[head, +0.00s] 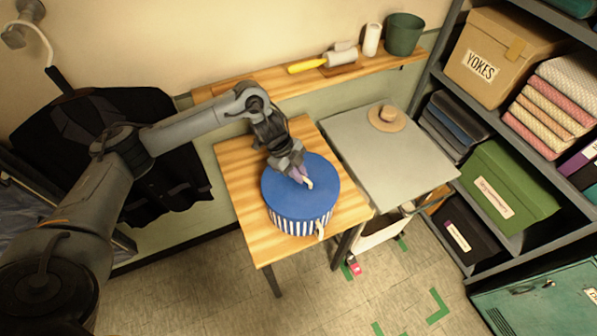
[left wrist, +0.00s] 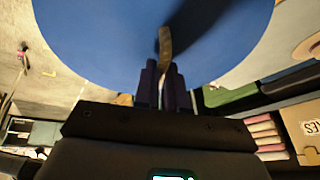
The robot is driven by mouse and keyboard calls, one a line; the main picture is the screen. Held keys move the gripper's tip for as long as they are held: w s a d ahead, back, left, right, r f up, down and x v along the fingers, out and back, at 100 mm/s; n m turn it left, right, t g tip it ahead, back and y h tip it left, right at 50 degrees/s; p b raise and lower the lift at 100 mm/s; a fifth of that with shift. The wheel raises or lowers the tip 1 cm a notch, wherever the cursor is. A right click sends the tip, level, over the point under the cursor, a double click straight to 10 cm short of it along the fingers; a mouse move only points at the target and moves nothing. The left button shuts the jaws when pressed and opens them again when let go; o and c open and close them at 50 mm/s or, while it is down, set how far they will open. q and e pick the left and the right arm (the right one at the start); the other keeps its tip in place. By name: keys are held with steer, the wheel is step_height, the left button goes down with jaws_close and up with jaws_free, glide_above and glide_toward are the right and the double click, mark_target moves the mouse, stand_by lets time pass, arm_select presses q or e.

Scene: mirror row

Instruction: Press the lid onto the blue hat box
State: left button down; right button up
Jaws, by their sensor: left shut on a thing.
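The blue hat box (head: 303,222) has blue and white striped sides and stands upright on a wooden table. Its round, plain blue lid (head: 322,178) is on top; I cannot tell whether it sits fully down all round. My left gripper (head: 302,178) points down at the middle of the lid. Its dark purple fingers (left wrist: 166,88) are shut on a small tan tab (left wrist: 166,45) at the lid's middle. In the left wrist view the blue lid (left wrist: 95,40) fills the top. A pale tag (head: 321,230) hangs at the box's front. My right gripper is not in view.
The wooden table (head: 241,190) has bare room left of the box. A grey table (head: 375,150) with a tan hat (head: 386,117) adjoins on the right. A wall shelf (head: 290,80) runs behind, and a loaded rack (head: 470,150) stands far right.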

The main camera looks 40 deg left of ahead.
arm_select(q)
steer(key=shift+f, duration=0.15)
stand_by(0.6)
steer(key=shift+f, duration=0.1)
stand_by(0.3)
steer(key=shift+f, duration=0.15)
stand_by(0.6)
steer(key=c, duration=1.1)
jaws_free()
steer(key=shift+o, duration=0.3)
steer(key=o, duration=0.4)
steer(key=shift+p, duration=0.35)
